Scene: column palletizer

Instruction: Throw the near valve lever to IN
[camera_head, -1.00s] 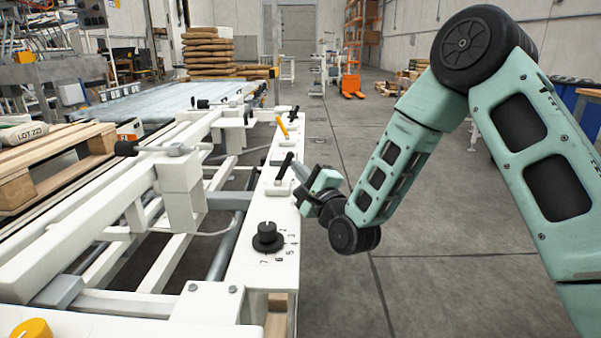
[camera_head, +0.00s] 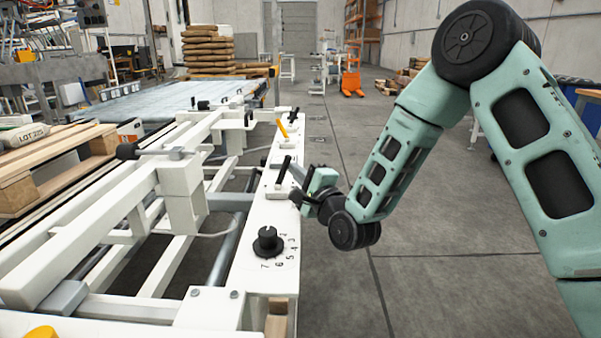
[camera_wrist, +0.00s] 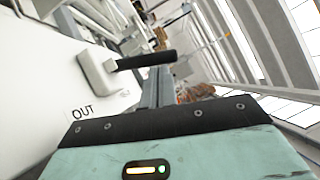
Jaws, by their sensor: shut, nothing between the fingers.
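The near valve lever (camera_head: 283,170) has a black grip and stands on the white rail panel, tilted a little to the right at its top. In the wrist view its black grip (camera_wrist: 146,60) lies across the picture on a pale bent arm, with an OUT label (camera_wrist: 82,113) on the panel below it. A smaller mark nearer the lever is too unclear to read. My gripper (camera_head: 297,172) is shut and empty, just right of the lever. In the wrist view its grey fingers (camera_wrist: 158,88) reach close to the grip; I cannot tell whether they touch it.
Beyond the lever on the same panel (camera_head: 253,220) are a yellow-handled lever (camera_head: 283,128) and another black one (camera_head: 293,115). A black numbered dial (camera_head: 267,240) sits nearer. White frame beams and a pallet (camera_head: 60,175) fill the left. The floor (camera_head: 440,225) to the right is open.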

